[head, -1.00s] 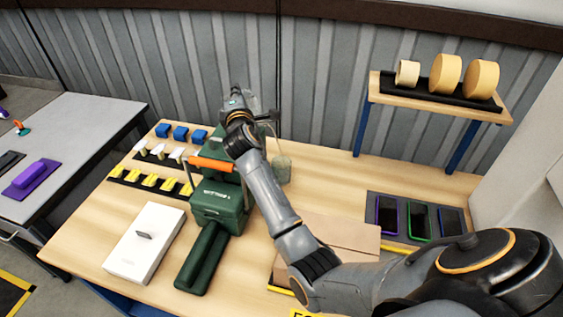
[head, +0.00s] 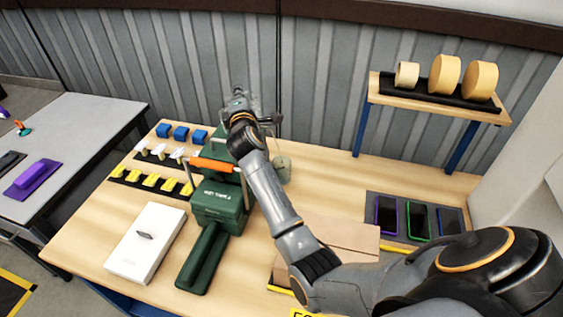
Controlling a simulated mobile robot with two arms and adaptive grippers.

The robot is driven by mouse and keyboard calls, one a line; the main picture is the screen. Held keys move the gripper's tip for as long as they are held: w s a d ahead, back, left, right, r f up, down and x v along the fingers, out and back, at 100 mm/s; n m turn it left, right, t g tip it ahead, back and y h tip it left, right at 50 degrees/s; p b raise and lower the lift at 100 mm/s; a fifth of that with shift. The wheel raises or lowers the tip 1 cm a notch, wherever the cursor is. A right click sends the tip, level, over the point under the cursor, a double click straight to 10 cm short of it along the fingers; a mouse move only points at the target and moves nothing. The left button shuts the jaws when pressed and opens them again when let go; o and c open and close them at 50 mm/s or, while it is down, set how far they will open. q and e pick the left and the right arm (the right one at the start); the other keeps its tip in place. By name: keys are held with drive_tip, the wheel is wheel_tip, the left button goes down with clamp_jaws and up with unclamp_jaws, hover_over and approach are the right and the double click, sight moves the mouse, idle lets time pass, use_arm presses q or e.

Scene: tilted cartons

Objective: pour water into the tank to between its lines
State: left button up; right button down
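A dark green machine (head: 217,200) with an orange handle (head: 212,165) stands on the wooden table, left of my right forearm. My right gripper (head: 241,98) is above the back of this machine, seen from behind the wrist. Something greyish, perhaps clear, shows beside its fingers; I cannot tell whether it is held. A small grey-green rounded vessel (head: 282,169) stands right of my forearm, partly hidden by it. I cannot make out level lines or water, or tell which part is the tank. My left gripper is not in view.
A white box (head: 140,252) lies front left. Blue, white and yellow pieces (head: 160,182) sit in rows behind it. A flat brown carton (head: 340,238) and framed trays (head: 418,218) lie right. A raised shelf (head: 440,98) holds tape rolls.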

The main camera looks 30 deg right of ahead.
drive_tip(key=shift+a+r+m+p, duration=0.15)
drive_tip(key=shift+r+m+p, duration=0.1)
drive_tip(key=shift+m+p, duration=0.1)
idle(0.4)
